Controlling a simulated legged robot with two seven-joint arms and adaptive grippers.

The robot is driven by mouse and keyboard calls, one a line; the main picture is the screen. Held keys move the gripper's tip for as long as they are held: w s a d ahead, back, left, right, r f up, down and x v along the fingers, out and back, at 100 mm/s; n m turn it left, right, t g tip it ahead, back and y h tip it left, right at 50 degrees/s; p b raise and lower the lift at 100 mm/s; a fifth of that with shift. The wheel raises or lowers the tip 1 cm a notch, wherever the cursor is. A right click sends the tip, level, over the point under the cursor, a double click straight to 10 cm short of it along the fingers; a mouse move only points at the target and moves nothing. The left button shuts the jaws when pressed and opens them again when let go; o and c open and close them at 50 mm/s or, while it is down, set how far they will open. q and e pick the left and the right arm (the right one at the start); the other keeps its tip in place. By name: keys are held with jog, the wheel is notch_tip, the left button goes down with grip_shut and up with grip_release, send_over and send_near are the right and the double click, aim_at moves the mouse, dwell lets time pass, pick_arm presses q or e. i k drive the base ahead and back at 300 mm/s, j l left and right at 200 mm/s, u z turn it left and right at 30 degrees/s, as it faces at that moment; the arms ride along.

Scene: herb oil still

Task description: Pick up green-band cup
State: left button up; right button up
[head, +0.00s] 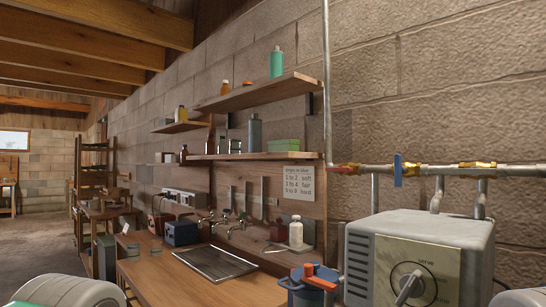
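I cannot make out a cup with a green band anywhere in the head view. Pale rounded parts at the bottom left and bottom right corners look like my own arms. Neither of my grippers shows, so what they hold is hidden.
A metal drain tray (214,262) lies on the counter below several taps. A blue pot (311,292) with a red handle stands beside a grey machine (420,258) with a dial. A white bottle (296,233) stands behind. Shelves (260,94) hold bottles above.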

aim_at(234, 144)
jog(key=i+j+z, duration=0.1)
jog(key=j+z, duration=0.65)
jog(key=z, duration=0.25)
jog(key=j+z, duration=0.5)
jog(key=k+j+z, duration=0.15)
jog(key=z, duration=0.35)
jog(key=j, duration=0.1)
